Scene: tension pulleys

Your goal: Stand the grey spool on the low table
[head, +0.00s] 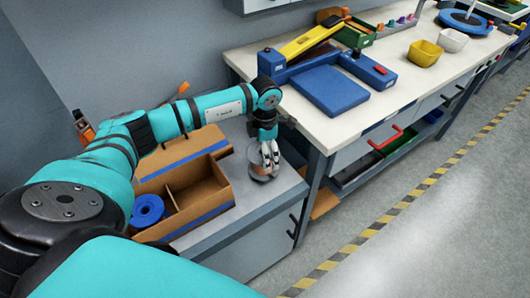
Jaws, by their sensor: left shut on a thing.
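The grey spool (261,176) is at the top of the low grey cabinet-like table (212,232), near its right end. My left gripper (269,163) points down over the spool and is shut on it. The fingers hide part of the spool. It appears to be at or just above the table top; I cannot tell whether it touches. My right gripper is not in view.
A cardboard box (199,194) with compartments stands left of the gripper on the low table, with a blue spool (147,210) in it. The taller workbench (345,128) at right carries a blue-and-yellow fixture (329,90) and a yellow bin (424,53).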

